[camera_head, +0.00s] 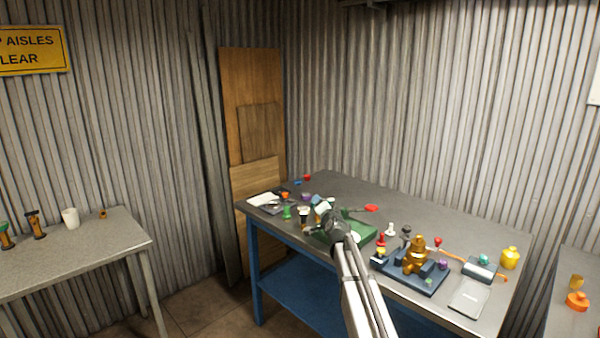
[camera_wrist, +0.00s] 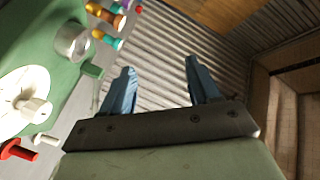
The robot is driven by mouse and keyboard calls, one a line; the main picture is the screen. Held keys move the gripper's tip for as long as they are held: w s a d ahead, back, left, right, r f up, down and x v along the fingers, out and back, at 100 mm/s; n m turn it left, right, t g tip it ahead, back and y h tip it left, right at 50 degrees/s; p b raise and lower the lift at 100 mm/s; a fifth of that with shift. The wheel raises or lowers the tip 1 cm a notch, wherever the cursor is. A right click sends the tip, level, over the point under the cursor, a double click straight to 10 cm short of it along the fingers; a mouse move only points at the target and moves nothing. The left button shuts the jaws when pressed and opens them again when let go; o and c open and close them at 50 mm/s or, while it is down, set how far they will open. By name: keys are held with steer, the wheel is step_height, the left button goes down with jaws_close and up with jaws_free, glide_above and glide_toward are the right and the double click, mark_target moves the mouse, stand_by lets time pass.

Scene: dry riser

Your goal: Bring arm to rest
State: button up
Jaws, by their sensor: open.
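My gripper (camera_wrist: 158,88) shows in the wrist view as two blue fingers spread apart, with nothing between them. The corrugated wall shows beyond the fingers. In the head view my arm reaches up from the bottom edge, and its end hangs over the green tray (camera_head: 366,233) on the workbench (camera_head: 330,186). The fingers themselves are hard to make out there. In the wrist view a green surface (camera_wrist: 58,104) with a round metal part (camera_wrist: 72,42) and a white disc (camera_wrist: 22,95) lies left of the fingers, apart from them.
A brass valve (camera_head: 416,257) stands on a dark blue base right of my arm. A yellow bottle (camera_head: 510,258) stands at the bench's right end. Several small coloured parts crowd the bench's left end. A side table (camera_head: 75,256) stands at left. The bench's back middle is mostly clear.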

steer(key=s+a+f+g+y, duration=0.1)
steer(key=s+a+f+g, duration=0.2)
steer(key=f, duration=0.5)
steer(key=s+a+f+g+y, duration=0.1)
steer(key=s+a+f, duration=0.25)
steer(key=f, duration=0.45)
steer(key=s+d+f+n+g+h, duration=0.15)
steer(key=s+f+g, duration=0.25)
steer(key=s+f, duration=0.9)
steer(key=s+d+f+n+g+y, duration=0.1)
steer(key=s+d+f+n+g, duration=0.25)
steer(key=s+f, duration=0.9)
steer(key=s+d+f+n+g+h, duration=0.1)
steer(key=s+d+f+g, duration=0.2)
steer(key=s+f, duration=0.6)
steer(key=s+d+f+g+h, duration=0.1)
steer(key=s+d+f+g, duration=0.15)
steer(key=s+f, duration=0.7)
steer(key=s+d+n+g+h, duration=0.1)
steer(key=s+d+g, duration=0.1)
steer(key=s, duration=1.1)
steer(key=s+d+r+n+g+h, duration=0.1)
steer(key=s+d+g, duration=0.2)
steer(key=s, duration=1)
steer(key=shift+s+g, duration=0.3)
steer(key=shift+g, duration=0.4)
